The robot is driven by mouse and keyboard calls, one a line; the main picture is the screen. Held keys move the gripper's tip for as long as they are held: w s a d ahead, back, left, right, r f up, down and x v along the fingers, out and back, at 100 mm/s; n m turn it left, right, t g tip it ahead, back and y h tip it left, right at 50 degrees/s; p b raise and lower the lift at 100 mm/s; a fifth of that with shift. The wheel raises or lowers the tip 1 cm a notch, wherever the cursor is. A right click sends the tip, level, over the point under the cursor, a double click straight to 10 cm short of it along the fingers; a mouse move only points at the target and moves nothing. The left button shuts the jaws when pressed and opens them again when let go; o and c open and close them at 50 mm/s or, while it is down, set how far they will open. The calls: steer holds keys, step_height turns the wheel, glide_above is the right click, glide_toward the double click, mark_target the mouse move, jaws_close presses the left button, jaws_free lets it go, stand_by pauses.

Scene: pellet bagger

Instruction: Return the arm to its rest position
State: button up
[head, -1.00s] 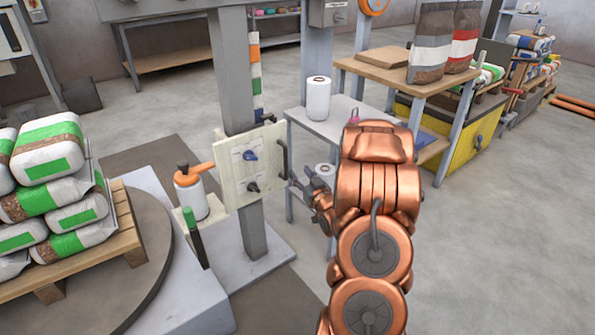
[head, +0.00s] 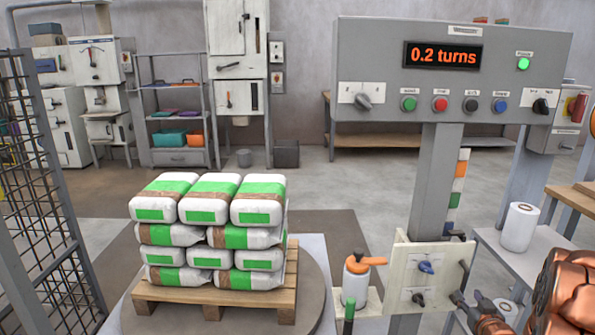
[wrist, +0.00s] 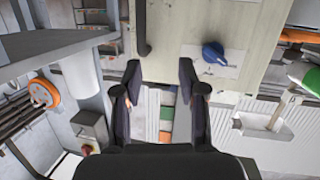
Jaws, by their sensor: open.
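My gripper (wrist: 160,72) is open in the wrist view, with its two dark fingers apart and nothing between them. Ahead of it is a pale panel (wrist: 215,25) with a blue knob (wrist: 213,53) and a dark vertical handle (wrist: 142,25). My copper arm runs off the right edge. I cannot tell whether the fingers touch the panel.
A pallet (head: 215,300) of white and green bags stands on a round turntable (head: 320,300). A grey control box (head: 380,50) reads "0.2 turns" with a green lamp lit. A bottle with an orange top (head: 355,285) is beside the panel. A white roll (head: 519,227) stands on a side table.

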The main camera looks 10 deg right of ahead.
steer(key=s+a+r+g+y+p, duration=0.1)
steer(key=s+a+r+g+p, duration=0.3)
steer(key=a+r+p, duration=0.5)
steer(key=s+a+r+g+p, duration=0.5)
steer(key=a+r+p, duration=0.1)
steer(key=r, duration=0.5)
steer(key=s+a+r+g+y+p, duration=0.1)
steer(key=s+a+r+p, duration=0.3)
steer(key=s, duration=0.5)
steer(key=s+a+r+n+g+y+p, duration=0.1)
steer(key=s+a+r+g+p, duration=0.3)
steer(key=s+a+r, duration=0.4)
steer(key=s+a+r+n+g+y+p, duration=0.1)
steer(key=s+a+r+p, duration=0.4)
steer(key=s, duration=0.5)
step_height(320, 180, up, 2)
steer(key=shift+s+a+g+p, duration=0.15)
steer(key=shift+a+g+p, duration=0.25)
steer(key=shift+a+g, duration=0.65)
steer(key=shift+a, duration=0.1)
